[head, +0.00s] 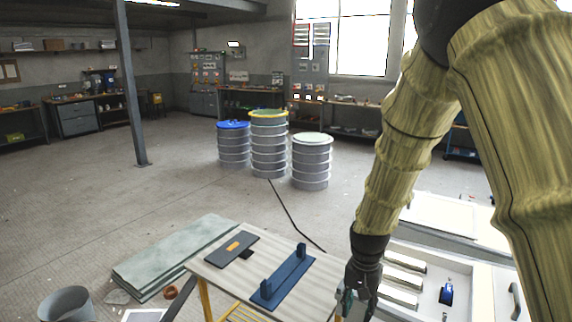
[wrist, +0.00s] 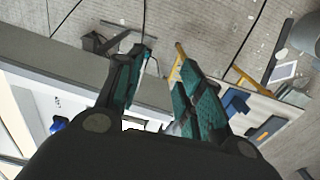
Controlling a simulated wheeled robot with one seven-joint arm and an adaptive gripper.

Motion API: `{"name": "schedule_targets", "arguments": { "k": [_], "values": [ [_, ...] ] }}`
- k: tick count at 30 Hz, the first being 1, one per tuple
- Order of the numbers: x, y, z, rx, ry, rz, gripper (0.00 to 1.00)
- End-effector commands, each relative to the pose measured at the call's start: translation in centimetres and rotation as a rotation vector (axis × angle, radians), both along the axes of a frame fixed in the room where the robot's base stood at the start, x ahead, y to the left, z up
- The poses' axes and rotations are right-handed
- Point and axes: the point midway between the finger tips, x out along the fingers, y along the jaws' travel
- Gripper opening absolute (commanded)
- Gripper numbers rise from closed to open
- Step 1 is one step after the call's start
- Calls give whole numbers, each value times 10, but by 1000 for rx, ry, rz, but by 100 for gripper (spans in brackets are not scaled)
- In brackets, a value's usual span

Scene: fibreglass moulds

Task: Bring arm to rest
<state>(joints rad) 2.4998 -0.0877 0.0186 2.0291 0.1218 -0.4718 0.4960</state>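My arm, in a yellowish sleeve, hangs down the right side of the head view. My gripper (head: 352,292) is low beside the right edge of a small work table (head: 221,272). In the wrist view my gripper (wrist: 160,92) shows two dark fingers with teal pads, spread apart. Nothing is seen between the pads, only floor and the edges of furniture behind them.
A blue bracket-like piece (head: 284,282) and a dark plate with an orange patch (head: 232,248) lie on the table. A white surface with moulds (head: 430,262) is close on the right. Drums (head: 268,150) stand farther back. Open floor lies beyond the table.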

Motion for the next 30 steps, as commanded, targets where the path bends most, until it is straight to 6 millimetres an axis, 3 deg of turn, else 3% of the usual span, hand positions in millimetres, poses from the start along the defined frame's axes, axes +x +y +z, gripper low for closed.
{"name": "schedule_targets", "arguments": {
  "k": [5,11,15,21,30],
  "values": [
    [-16,-6,-39,-2,2,29,38],
    [-46,-15,-105,-4,9,85,38],
    [-80,-22,-163,-6,10,144,38],
    [-138,-30,-233,-5,11,229,38],
    [-237,-38,-313,2,11,355,38]
  ]
}}
